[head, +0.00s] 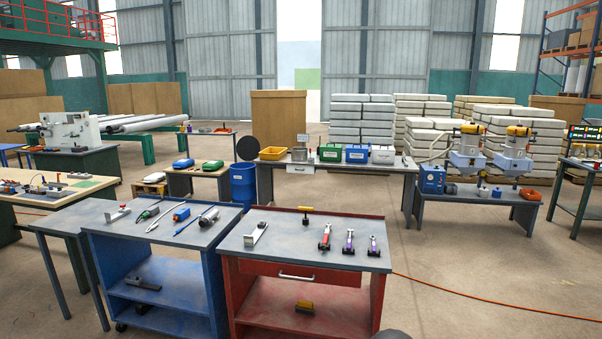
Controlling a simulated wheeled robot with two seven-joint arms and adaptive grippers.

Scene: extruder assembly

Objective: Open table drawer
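A long grey table (345,168) stands in the middle distance, with a small light-coloured drawer (300,169) under the left part of its top. That drawer looks shut. A nearer red workbench (258,294) has a red drawer (335,278) under its grey top, with a pale bar handle (297,276) on the front. This drawer also looks shut. Neither of my grippers shows in the head view.
A blue workbench (185,278) with tools stands left of the red one. A blue barrel (243,186) stands near the long table's left end. Bins and boxes sit on that table. Floor right of the red workbench is open, crossed by an orange cable (500,306).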

